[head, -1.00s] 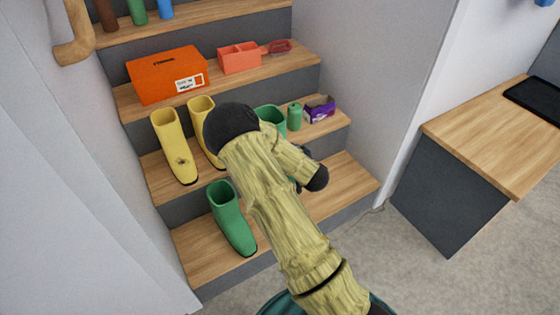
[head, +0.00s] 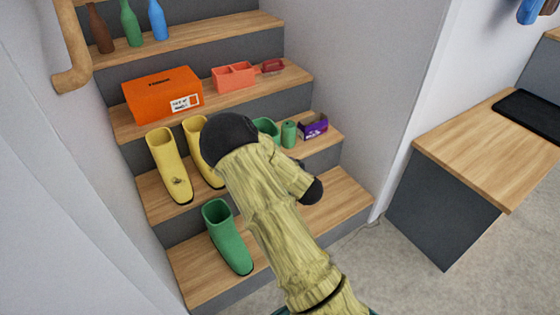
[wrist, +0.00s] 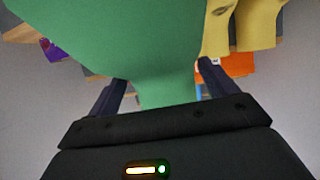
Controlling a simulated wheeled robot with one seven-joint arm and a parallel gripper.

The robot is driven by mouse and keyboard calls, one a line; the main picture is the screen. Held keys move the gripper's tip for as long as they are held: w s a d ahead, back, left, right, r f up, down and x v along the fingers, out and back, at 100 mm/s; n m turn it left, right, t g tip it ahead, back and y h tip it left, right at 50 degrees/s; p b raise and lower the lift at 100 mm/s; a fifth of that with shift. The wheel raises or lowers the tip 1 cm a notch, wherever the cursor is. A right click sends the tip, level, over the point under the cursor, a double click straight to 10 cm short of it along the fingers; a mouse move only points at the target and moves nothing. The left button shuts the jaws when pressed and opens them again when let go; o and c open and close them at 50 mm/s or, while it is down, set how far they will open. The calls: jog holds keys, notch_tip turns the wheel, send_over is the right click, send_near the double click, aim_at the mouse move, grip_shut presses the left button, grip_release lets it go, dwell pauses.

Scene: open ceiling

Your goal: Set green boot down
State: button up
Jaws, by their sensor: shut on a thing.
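My gripper (wrist: 162,90) is shut on a green boot (wrist: 150,50), which fills the upper middle of the wrist view between the two fingers. In the head view my arm hides the gripper, and only the top of a green boot (head: 266,127) shows behind the arm; it appears to be the held one. Whether its sole touches a step is hidden. The other green boot (head: 226,240) stands upright on the lowest visible step (head: 190,278), left of my arm. Two yellow boots (head: 167,165) stand on the step above; they also show in the wrist view (wrist: 255,25).
A green can (head: 289,134) and a purple box (head: 313,126) stand right of the arm. An orange box (head: 150,95) and a coral tray (head: 235,84) sit higher, with bottles (head: 131,25) above. The lowest step's right part (head: 340,195) is bare. A wooden-topped bench (head: 480,140) stands right.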

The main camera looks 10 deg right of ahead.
jog(key=s+f+m+h, duration=0.1)
jog(key=f, duration=0.2)
jog(key=s+f+m+h+p, duration=0.1)
jog(key=s+f, duration=0.1)
jog(key=f, duration=0.1)
jog(key=s+f+h+p, duration=0.1)
jog(key=f, duration=0.3)
jog(key=shift+s+a+m, duration=0.2)
jog(key=shift+s+m, duration=0.15)
jog(key=shift+m, duration=0.05)
jog(key=shift+s+f, duration=0.1)
jog(key=shift+f, duration=0.05)
jog(key=shift+d, duration=0.1)
